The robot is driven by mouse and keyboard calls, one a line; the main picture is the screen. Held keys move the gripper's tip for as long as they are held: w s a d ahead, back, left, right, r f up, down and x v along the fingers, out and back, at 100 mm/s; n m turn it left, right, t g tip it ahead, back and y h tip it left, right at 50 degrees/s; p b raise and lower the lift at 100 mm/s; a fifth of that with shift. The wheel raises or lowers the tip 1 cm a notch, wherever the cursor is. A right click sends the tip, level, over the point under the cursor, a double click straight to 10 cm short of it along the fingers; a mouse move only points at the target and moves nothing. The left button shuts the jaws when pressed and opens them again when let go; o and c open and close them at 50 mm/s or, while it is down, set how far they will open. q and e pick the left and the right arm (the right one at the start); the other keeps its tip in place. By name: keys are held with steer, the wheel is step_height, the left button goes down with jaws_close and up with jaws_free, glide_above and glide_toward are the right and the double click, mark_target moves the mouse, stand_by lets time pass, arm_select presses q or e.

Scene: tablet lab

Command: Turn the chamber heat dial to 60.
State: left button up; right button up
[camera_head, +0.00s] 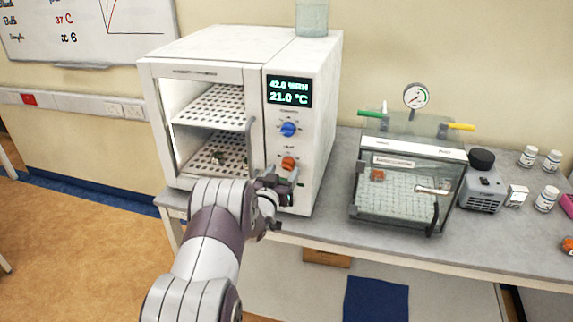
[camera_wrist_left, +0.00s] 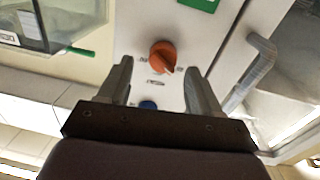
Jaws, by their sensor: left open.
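The white chamber (camera_head: 318,110) stands at the left of the bench, its display (camera_head: 289,92) reading 42.0 %RH and 21.0 °C. The orange dial (camera_head: 288,163) is low on its front panel, below a blue dial (camera_head: 288,129). In the left wrist view the orange dial (camera_wrist_left: 163,55) has a pointer mark toward the lower right; its scale is too small to read. My left gripper (camera_head: 283,182) is open at the panel. Its fingers lie on either side of the orange dial in the wrist view; I cannot tell whether they reach around it. My right gripper is not in view.
The chamber's glass door and handle (camera_head: 249,150) are left of the dials. A clear box (camera_head: 395,205) with a gauge (camera_head: 416,95), a grey pump (camera_head: 483,190) and several white bottles (camera_head: 546,198) stand to the right. Bare bench lies between chamber and box.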

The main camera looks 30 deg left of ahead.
mark_target(287, 165)
arm_select(q)
steer(key=shift+w+a, duration=0.25)
steer(key=shift+w, duration=0.25)
steer(key=shift+w+a, duration=0.2)
steer(key=shift+w, duration=0.55)
steer(key=shift+d, duration=0.1)
